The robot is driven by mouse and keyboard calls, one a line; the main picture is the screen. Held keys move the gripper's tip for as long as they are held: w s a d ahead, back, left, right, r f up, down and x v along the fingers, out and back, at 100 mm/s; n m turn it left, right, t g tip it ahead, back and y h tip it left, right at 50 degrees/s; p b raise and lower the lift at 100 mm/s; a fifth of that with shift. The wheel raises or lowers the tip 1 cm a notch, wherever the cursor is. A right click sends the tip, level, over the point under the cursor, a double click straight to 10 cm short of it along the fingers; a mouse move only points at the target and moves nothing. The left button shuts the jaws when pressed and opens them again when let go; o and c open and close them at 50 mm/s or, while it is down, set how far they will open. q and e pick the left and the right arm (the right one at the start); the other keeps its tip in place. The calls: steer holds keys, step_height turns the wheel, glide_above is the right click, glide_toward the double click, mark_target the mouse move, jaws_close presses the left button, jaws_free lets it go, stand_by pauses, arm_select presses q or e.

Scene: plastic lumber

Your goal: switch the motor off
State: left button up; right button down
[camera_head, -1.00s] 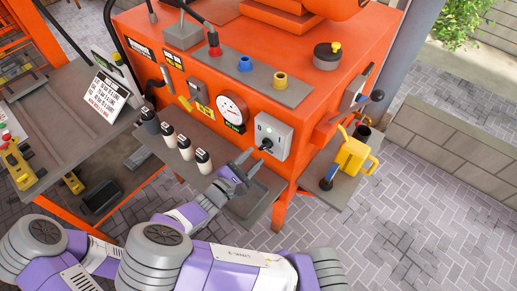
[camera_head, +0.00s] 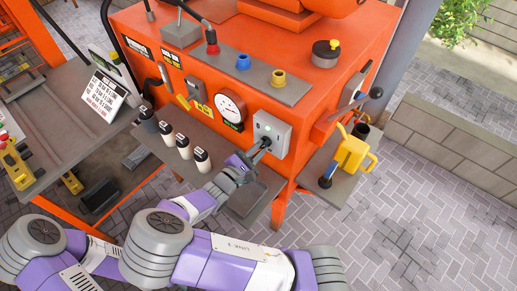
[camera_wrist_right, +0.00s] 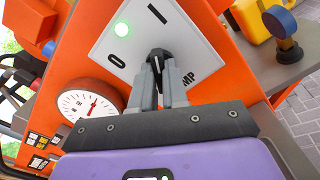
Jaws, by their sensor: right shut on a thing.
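The motor switch is a black rotary knob (camera_wrist_right: 159,60) on a light grey box (camera_head: 272,133) on the front of the orange machine. The box face carries a "0" mark, a line mark and a lit green lamp (camera_wrist_right: 123,29). In the right wrist view the knob points up between the marks, nearer the line mark as far as I can see. My right gripper (camera_wrist_right: 161,75) has both fingers closed around the knob. In the head view my right gripper (camera_head: 259,149) reaches the box from below, hiding most of the knob. My left gripper is not in view.
A round white gauge (camera_head: 230,108) is left of the box. Several black-and-white bottles (camera_head: 184,147) stand on the shelf below. A yellow can (camera_head: 353,154) stands on a side shelf at the right. A lever with a dark ball (camera_head: 376,92) juts out above it.

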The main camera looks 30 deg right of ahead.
steer(key=shift+w+n+p, duration=0.15)
steer(key=shift+n+p, duration=6.1)
steer(key=shift+n, duration=0.75)
steer(key=c, duration=1.1)
jaws_free()
steer(key=shift+c, duration=0.2)
steer(key=shift+a, duration=0.15)
